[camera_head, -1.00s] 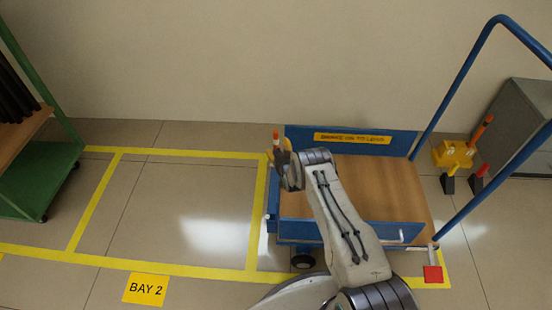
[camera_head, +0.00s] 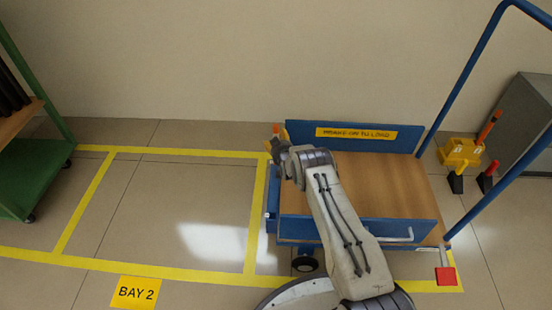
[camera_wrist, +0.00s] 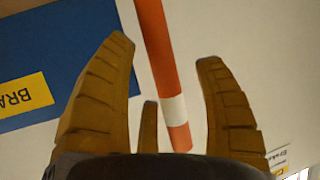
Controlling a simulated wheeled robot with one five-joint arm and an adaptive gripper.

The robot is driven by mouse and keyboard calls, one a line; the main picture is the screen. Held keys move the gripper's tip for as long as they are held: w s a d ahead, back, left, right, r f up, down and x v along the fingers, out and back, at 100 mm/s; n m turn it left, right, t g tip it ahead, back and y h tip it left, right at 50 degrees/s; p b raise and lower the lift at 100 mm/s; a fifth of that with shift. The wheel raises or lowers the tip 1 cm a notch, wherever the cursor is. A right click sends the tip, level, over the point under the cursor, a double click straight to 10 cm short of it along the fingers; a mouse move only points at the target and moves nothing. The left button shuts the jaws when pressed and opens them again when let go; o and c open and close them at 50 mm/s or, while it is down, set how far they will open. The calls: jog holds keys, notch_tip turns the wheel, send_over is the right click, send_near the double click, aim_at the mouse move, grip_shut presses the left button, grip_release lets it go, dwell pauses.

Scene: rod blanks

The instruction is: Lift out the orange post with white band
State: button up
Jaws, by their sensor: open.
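The orange post with white band (camera_wrist: 155,40) runs between the two long fingers of my gripper (camera_wrist: 165,49) in the wrist view. Its white band (camera_wrist: 173,108) and one orange end are visible, with the end low in the picture near a shorter third finger. The fingers stand apart, with gaps on both sides of the post. In the head view only the orange tip (camera_head: 276,130) shows above my gripper (camera_head: 279,146), at the left rear corner of the blue trolley. The rest of the post is hidden there.
The trolley's wooden deck (camera_head: 385,185) is bare. Its blue back panel (camera_head: 300,132) rises close to the post, and a tall blue handle (camera_head: 470,75) stands right. A yellow block (camera_head: 460,152) with an orange rod is beyond it. A green rack (camera_head: 40,180) stands left.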

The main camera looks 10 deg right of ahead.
jog(key=shift+w+f+b, duration=0.2)
jog(key=shift+w+b, duration=0.2)
jog(key=shift+b, duration=0.1)
jog(key=shift+c, duration=0.2)
jog(key=c, duration=1)
jog(key=shift+o, duration=0.2)
jog(key=shift+r, duration=0.1)
